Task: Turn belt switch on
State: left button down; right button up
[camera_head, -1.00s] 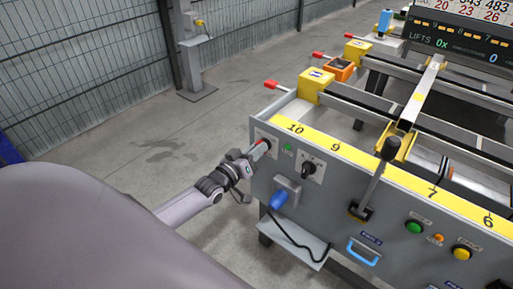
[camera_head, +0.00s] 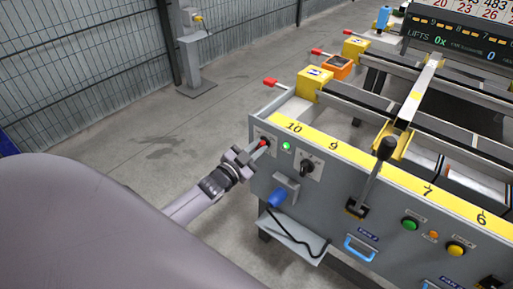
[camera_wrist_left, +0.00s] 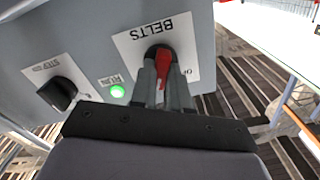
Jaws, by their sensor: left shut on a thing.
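The belt switch has a red handle (camera_head: 263,143) at the left end of the grey front panel (camera_head: 262,180). In the left wrist view its red handle (camera_wrist_left: 162,66) sits on a white plate (camera_wrist_left: 131,47) lettered "BELTS", seen upside down. My left gripper (camera_head: 250,153) is at the switch. In the wrist view its fingers (camera_wrist_left: 163,90) are shut on the red handle, one on each side. The green "RUN" lamp (camera_head: 286,146) beside the switch is lit; it also glows in the wrist view (camera_wrist_left: 117,91). My right gripper is not in view.
A black "STEP" knob (camera_wrist_left: 59,94) is beside the lamp. A blue plug (camera_head: 278,198) with a black cable sits below. A tall black-knobbed lever (camera_head: 374,175) and green (camera_head: 410,223) and yellow (camera_head: 455,248) buttons are farther right. Open floor lies left.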

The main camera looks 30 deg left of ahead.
pick_arm(q)
jog(key=shift+f+m, duration=0.1)
jog(key=shift+m, duration=1.9)
jog(key=c, duration=1.1)
grip_release()
jog(key=shift+s, duration=0.1)
jog(key=s, duration=0.7)
jog(key=shift+a+p, duration=0.2)
jog(key=shift+p, duration=0.1)
